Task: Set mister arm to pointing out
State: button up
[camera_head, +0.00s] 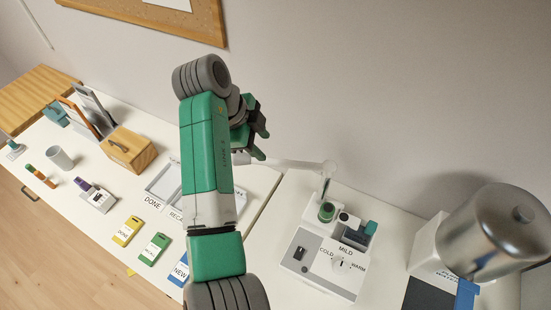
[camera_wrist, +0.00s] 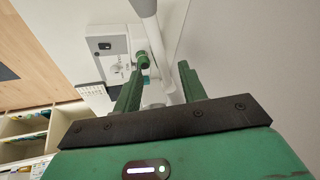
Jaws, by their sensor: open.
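The mister (camera_head: 320,262) is a white box at the lower right of the head view, with a dial marked COLD, MILD and WARM. Its pale mister arm (camera_head: 300,164) runs from the top of a short upright post toward the left, roughly along the wall. In the wrist view the pale arm (camera_wrist: 151,35) comes down from the top edge toward a green knob (camera_wrist: 143,60) on the mister (camera_wrist: 100,47). My gripper (camera_head: 262,143) is open and empty, left of the post; its fingers also show in the wrist view (camera_wrist: 160,88). I cannot tell how near they are to the arm.
Left are a wooden box (camera_head: 131,150), a grey cup (camera_head: 60,158), a labelled tray (camera_head: 163,182) and yellow and green cards (camera_head: 127,231). The wall rises close behind the counter.

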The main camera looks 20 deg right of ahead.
aim_at(277, 161)
jog(key=x, duration=0.8)
jog(key=shift+s+p, duration=0.15)
jog(key=shift+p, duration=0.2)
grip_shut()
